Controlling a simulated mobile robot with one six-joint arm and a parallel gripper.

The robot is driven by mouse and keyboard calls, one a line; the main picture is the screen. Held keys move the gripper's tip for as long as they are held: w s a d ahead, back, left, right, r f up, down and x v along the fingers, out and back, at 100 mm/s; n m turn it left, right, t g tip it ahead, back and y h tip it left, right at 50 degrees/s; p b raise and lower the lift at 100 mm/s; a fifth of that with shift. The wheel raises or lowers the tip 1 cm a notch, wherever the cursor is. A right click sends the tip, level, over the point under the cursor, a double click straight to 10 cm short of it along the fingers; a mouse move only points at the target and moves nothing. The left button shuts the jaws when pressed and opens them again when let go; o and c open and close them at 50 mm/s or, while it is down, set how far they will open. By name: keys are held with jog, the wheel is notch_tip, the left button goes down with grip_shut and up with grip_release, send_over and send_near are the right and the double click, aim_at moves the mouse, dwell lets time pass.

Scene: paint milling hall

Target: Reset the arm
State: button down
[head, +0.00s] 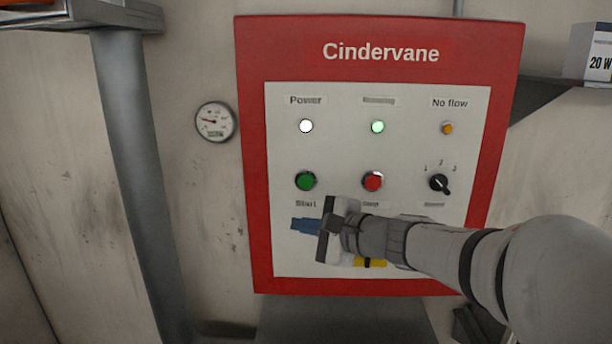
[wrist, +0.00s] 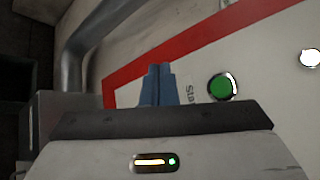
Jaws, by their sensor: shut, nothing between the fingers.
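My gripper (head: 303,225) is in front of the lower left part of the red-framed Cindervane panel (head: 374,290). Its blue fingers are shut and empty, pointing left in the head view, and they also show in the wrist view (wrist: 158,86). The green Start button (head: 306,181) is just above the gripper, apart from it in the head view; it also shows in the wrist view (wrist: 223,87), right of the fingers. My arm reaches in from the right and covers the lower part of the panel.
The panel has a red button (head: 372,181), a rotary selector (head: 439,184), a white Power lamp (head: 306,126), a green lamp (head: 377,127) and an amber No flow lamp (head: 447,128). A gauge (head: 215,121) and a grey pipe (head: 140,170) are left. A shelf (head: 535,98) juts out right.

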jog(key=s+d+f+n+g+h, duration=0.3)
jog(key=s+d+f+n+h, duration=0.3)
jog(key=s, duration=0.4)
jog(key=s+d+f+n+g+h, duration=0.3)
jog(key=s+d+f+n+h, duration=0.2)
jog(key=s+d+f+n, duration=0.3)
jog(key=shift+s+d+f+g+h, duration=0.4)
jog(key=shift+s+d+f, duration=0.45)
jog(key=shift+s, duration=0.25)
